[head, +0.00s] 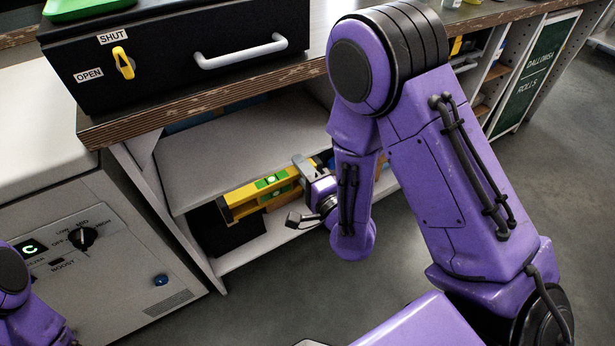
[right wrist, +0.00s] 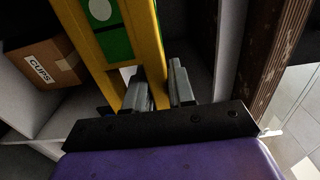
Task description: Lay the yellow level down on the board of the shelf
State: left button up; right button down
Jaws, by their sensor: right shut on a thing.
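The yellow level (head: 236,201) with green vial windows is held at the front of the shelf in the head view, tilted up to the right. Its left end stands in front of the opening below the upper shelf board (head: 205,150). My right gripper (head: 304,176) is shut on the level near its right end. In the right wrist view the gripper's grey fingers (right wrist: 158,88) clasp one yellow rail of the level (right wrist: 149,42). I cannot tell whether the level touches the board. Of my left arm only purple links show; its gripper is out of view.
A counter (head: 200,99) with a black case (head: 160,75) overhangs the shelf. A lower board (head: 262,240) lies below. A CUPS carton (right wrist: 42,78) shows in the right wrist view. A white cabinet with a dial (head: 95,265) stands at left. Open floor lies in front.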

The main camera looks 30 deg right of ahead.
jog(key=shift+w+p, duration=0.7)
jog(key=shift+w, duration=2.55)
send_over(273, 152)
jog(key=shift+f+b, duration=1.5)
jog(key=shift+f, duration=0.25)
jog(key=c, duration=0.9)
grip_release()
jog(key=c, duration=0.3)
jog(key=shift+f, duration=0.15)
jog(key=shift+s, duration=0.1)
